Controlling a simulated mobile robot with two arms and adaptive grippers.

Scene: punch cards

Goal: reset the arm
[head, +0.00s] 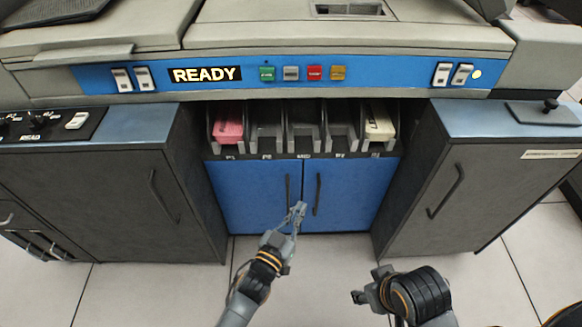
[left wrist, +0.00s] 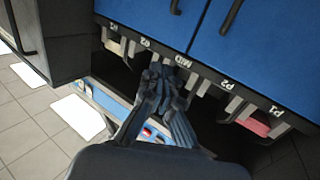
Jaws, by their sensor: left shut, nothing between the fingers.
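My left gripper (head: 297,214) is in front of the blue cabinet doors, near their handles, in the head view. Its fingers are together with nothing between them. In the left wrist view the closed fingers (left wrist: 160,82) show in the middle, with the row of slots behind them. My right arm (head: 408,296) comes in at the lower right of the head view. Its fingertips do not show clearly, so I cannot tell whether that gripper is open.
Several slots run above the blue doors (head: 245,190). A pink card stack (head: 229,128) sits in the leftmost slot, and a cream one (head: 379,126) in the rightmost. Grey cabinets (head: 92,190) flank both sides. Tiled floor (head: 335,257) is clear in front.

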